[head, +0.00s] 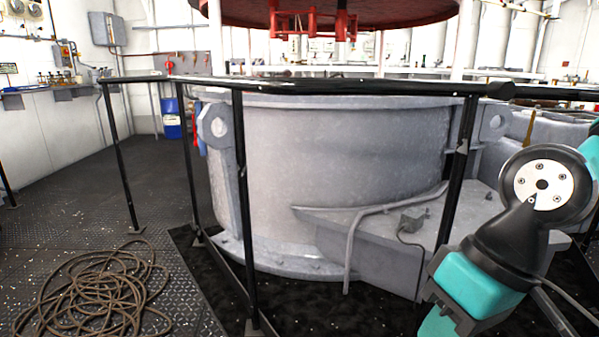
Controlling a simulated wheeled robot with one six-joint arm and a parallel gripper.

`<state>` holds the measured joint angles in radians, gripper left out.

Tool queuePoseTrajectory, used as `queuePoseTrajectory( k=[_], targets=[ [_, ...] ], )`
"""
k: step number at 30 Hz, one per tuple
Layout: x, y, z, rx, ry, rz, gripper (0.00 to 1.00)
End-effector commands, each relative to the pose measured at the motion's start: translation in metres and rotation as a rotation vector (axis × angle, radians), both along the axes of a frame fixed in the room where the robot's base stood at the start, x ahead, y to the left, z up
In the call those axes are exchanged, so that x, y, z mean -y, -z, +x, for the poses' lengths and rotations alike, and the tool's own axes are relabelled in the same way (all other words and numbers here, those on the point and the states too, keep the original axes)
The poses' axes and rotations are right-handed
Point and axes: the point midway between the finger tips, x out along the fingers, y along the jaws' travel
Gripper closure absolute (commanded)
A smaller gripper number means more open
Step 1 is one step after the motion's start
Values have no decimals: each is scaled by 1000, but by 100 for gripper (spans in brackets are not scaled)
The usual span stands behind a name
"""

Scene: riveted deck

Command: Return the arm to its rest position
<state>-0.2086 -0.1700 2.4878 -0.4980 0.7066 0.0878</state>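My arm shows at the right of the head view, with a dark joint bearing a silver disc and teal sections below and behind it. It is bent and runs down to the bottom edge, in front of the railing and the grey drum. The lower teal part is cut off by the frame edge. I see no fingertips of my gripper, so its opening and anything in it are hidden.
A black railing (241,190) stands ahead, around a large grey drum (340,150). A coiled rope (95,290) lies on the deck at the lower left. A blue barrel (171,118) stands farther back. The left deck between rope and wall is mostly clear.

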Motion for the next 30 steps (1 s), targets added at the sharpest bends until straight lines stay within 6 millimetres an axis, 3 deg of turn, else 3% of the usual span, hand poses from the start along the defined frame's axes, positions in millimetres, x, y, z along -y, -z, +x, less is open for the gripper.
queuePoseTrajectory(
  k=[5,14,30],
  targets=[
    [1,-28,-40,91,-148,-8,100],
    [1,-105,-36,81,-135,-8,100],
    [1,-308,-35,81,-133,-8,100]
  ],
)
